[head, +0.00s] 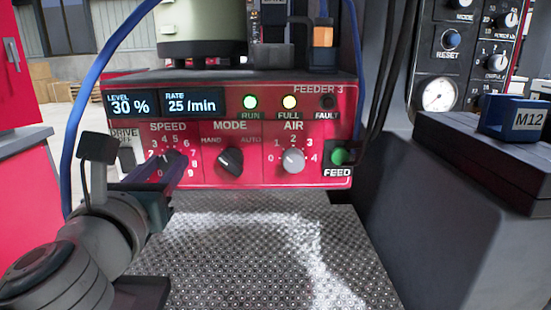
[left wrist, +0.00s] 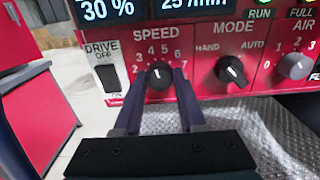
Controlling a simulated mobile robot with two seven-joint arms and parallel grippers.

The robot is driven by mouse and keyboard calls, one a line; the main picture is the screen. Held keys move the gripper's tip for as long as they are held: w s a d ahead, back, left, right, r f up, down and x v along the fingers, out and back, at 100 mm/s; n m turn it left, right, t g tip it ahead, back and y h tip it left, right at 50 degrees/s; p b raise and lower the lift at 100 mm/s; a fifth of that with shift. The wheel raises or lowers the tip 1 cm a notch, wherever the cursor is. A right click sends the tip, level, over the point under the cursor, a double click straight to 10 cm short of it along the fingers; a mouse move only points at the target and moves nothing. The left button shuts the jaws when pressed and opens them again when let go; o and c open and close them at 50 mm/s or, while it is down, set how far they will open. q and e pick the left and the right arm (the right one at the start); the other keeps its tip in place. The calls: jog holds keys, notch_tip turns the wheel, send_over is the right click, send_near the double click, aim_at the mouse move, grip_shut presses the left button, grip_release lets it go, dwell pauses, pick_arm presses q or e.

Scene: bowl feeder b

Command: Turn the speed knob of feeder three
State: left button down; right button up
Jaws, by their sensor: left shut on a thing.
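The red panel of feeder three (head: 210,180) faces me, with its label at top right. The dark round speed knob (head: 173,159) sits in a numbered dial at the panel's left; it also shows in the left wrist view (left wrist: 159,77). Its white mark seems to point up and slightly left, near 4, but it is small. My left gripper (head: 170,165) is shut on the speed knob. In the left wrist view its two dark fingers (left wrist: 159,82) stand on either side of the knob. My right gripper is in neither view.
Right of it are the mode knob (head: 230,162), air knob (head: 293,160) and green feed button (head: 339,156). The drive switch (left wrist: 109,78) is on the left. The display (head: 165,103) reads 30 % and 25 /min. A blue cable (head: 78,120) hangs at left. A textured metal plate (head: 270,250) lies below.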

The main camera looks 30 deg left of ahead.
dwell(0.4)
pick_arm(q)
jog(key=m+p, duration=0.1)
jog(key=m, duration=0.1)
jog(key=shift+m, duration=0.4)
jog(key=shift+d+m+p, duration=0.1)
jog(key=shift+m+p, duration=0.45)
jog(key=shift+m, duration=0.95)
jog(key=shift+c, duration=2.4)
grip_release()
